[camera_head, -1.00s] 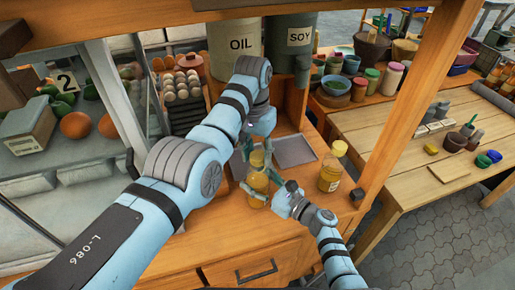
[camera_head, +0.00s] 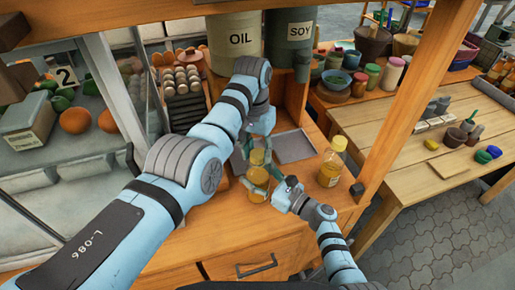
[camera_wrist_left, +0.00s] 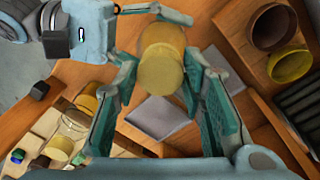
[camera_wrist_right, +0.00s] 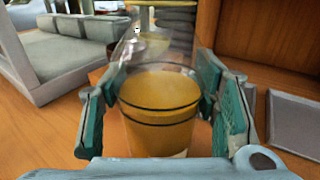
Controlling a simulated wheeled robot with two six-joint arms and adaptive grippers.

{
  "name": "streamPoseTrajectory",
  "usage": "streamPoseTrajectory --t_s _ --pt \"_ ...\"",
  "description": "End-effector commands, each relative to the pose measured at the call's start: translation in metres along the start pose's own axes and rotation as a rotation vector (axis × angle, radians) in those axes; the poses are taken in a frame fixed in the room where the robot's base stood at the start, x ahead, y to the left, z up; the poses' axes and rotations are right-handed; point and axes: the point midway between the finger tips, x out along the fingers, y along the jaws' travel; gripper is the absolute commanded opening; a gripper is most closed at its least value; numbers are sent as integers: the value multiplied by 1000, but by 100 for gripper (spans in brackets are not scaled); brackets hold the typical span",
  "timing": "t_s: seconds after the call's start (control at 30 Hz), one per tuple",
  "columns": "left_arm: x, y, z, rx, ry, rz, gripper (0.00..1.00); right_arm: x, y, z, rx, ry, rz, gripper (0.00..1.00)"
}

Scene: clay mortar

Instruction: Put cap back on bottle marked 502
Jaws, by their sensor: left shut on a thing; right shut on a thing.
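A clear bottle (camera_head: 257,186) with yellow-orange contents stands on the wooden counter. It also shows in the right wrist view (camera_wrist_right: 160,115), where the right gripper (camera_wrist_right: 163,100) has a finger on each side of it, shut on it. My left gripper (camera_head: 260,145) is above the bottle, fingers pointing down. In the left wrist view, a round yellow cap (camera_wrist_left: 161,70) sits between the left gripper's fingers (camera_wrist_left: 158,88), which are shut on it. The cap lines up over the bottle's top; whether it is seated cannot be told. No 502 marking is readable.
A second bottle with a yellow cap (camera_head: 331,168) stands to the right on the counter. A grey tray (camera_head: 295,147) lies behind the grippers. The OIL container (camera_head: 236,45) and the SOY container (camera_head: 290,40) stand at the back. A wooden post rises at the right.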

Motion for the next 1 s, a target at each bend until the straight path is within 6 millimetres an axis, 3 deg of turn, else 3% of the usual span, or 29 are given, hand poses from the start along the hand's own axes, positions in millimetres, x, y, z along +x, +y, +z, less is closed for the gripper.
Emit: streamPoseTrajectory --t_s 0.2,0.23,0.43,0.67,0.7,0.8,1.0 --pt "5 0 0 0 0 0 28 0 0 -1 0 1 0 5" --pt "4 0 0 2 0 0 28 0 0 -1 0 1 0 0" --pt "4 0 0 268 -13 4 28 0 0 -1 0 1 0 0" --pt "4 0 0 286 -12 4 28 0 0 -1 0 2 0 0" --pt "4 0 0 285 -12 4 42 0 0 -1 1 2 0 0" --pt "4 0 0 285 -12 4 57 0 0 -1 0 2 0 0" --pt "4 0 0 284 -12 4 57 0 0 -1 0 2 0 0"
